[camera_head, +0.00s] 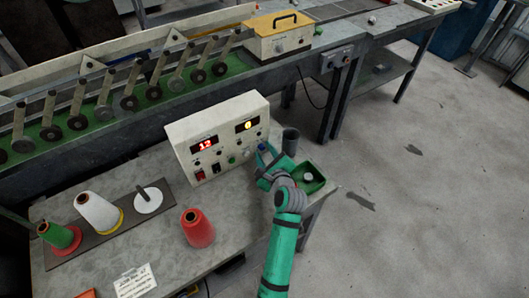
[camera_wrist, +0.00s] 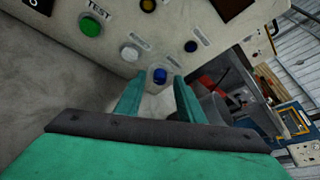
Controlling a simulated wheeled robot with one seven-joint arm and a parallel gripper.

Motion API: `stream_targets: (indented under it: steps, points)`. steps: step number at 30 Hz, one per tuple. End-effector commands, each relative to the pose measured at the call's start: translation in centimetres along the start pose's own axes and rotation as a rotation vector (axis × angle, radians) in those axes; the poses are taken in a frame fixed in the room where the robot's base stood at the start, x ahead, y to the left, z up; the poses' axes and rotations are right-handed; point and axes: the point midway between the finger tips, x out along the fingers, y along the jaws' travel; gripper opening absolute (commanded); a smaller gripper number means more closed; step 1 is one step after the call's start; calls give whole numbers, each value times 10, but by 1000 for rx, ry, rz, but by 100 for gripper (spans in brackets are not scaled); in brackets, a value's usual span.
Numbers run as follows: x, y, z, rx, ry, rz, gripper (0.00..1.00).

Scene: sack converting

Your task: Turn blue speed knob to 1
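The blue speed knob (camera_wrist: 159,75) sits low on the front of a cream control box (camera_head: 186,127). In the wrist view it shows beyond and between my fingertips, with a gap on each side. Its pointer setting cannot be read. A small blue spot by my gripper in the head view (camera_head: 263,147) seems to be the same knob. My gripper (camera_wrist: 157,85) is open and empty, its two green fingers reaching toward the knob. In the head view my gripper (camera_head: 266,163) is at the right end of the box front and partly hides it.
A green TEST button (camera_wrist: 90,26), a white knob (camera_wrist: 130,52) and a dark knob (camera_wrist: 191,46) are close by. A red display (camera_head: 205,145) is lit. Thread cones stand left.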

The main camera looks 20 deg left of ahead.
Motion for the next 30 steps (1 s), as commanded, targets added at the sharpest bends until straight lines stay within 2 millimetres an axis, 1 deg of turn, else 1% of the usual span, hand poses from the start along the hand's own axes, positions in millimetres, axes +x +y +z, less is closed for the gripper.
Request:
stream_targets:
  steps: [2,3,5,6,7,8,14,24,30]
  points:
    - [0,0,0,0,0,0,35]
    - [0,0,0,0,0,0,33]
    - [0,0,0,0,0,0,18]
    - [0,0,0,0,0,0,9]
    - [0,0,0,0,0,0,2]
    - [0,0,0,0,0,0,0]
    - [0,1,0,-27,-1,-13,0]
    - [0,5,-2,-302,-11,-135,0]
    - [0,5,-1,-354,-14,-159,0]
